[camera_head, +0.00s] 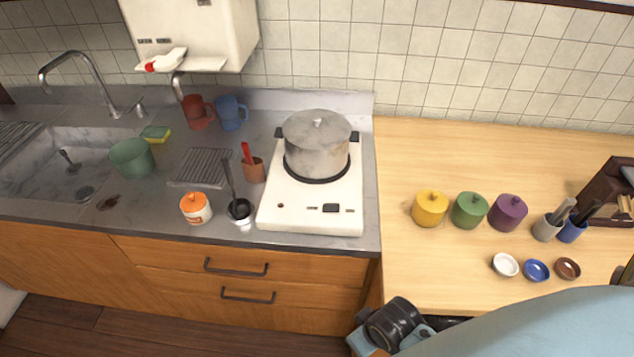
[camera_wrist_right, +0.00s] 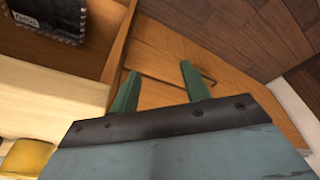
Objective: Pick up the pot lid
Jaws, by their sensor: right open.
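The pot lid (camera_head: 303,128) is grey metal with a small light knob on top. It sits on the grey pot (camera_head: 315,157), which stands on the white portable stove (camera_head: 285,208) on the counter. My right arm comes in at the bottom right of the head view, in front of the wooden counter and well away from the lid. In the right wrist view my right gripper (camera_wrist_right: 158,88) has its two green fingers apart with nothing between them. The lid is not in that view. My left gripper is not in view.
Left of the stove are a ladle in a holder (camera_head: 240,210), an orange-lidded jar (camera_head: 196,208) and a brown cup with a red utensil (camera_head: 254,170). Yellow (camera_head: 430,209), green (camera_head: 469,211) and purple (camera_head: 508,212) canisters stand on the wooden counter (camera_head: 400,150). The space above the pot is clear.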

